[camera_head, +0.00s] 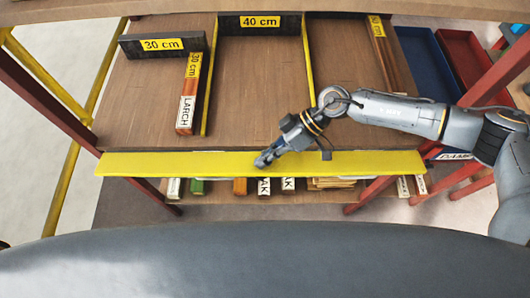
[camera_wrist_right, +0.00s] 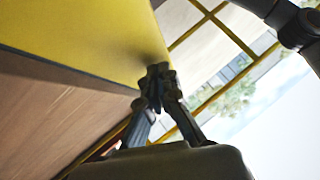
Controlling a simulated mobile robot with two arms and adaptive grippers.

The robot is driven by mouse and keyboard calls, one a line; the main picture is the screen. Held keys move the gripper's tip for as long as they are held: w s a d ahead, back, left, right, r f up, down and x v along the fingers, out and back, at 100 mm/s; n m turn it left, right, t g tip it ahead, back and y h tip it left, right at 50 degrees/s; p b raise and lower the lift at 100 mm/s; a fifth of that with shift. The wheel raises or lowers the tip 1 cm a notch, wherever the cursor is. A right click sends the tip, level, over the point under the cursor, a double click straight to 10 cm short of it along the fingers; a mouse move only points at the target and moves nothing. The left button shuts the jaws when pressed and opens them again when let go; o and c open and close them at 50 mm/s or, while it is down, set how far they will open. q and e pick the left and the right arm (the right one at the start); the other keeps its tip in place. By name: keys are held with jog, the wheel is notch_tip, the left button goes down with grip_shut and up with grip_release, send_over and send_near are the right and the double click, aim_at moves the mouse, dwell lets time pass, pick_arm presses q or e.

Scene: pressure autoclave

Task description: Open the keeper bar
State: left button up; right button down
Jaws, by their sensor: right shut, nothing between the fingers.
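The keeper bar (camera_head: 200,164) is a long yellow bar across the front edge of the wooden shelf in the head view. It also fills the upper left of the wrist view (camera_wrist_right: 95,35). My right gripper (camera_head: 262,161) comes in from the right and lies over the middle of the bar. In the wrist view its fingertips (camera_wrist_right: 157,76) are together at the bar's edge, with nothing between them. I cannot tell whether they touch the bar. My left gripper is not in view.
The wooden shelf (camera_head: 262,75) behind the bar has dark dividers marked 30 cm and 40 cm and a block labelled LARCH (camera_head: 186,108). Red posts stand at both sides. A lower shelf holds several labelled pieces. Blue (camera_head: 432,65) and red (camera_head: 467,60) trays sit at right.

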jog(key=shift+s+f, duration=0.1)
jog(key=shift+s, duration=0.05)
dwell(0.3)
jog(key=shift+d, duration=0.1)
jog(key=v, duration=1.2)
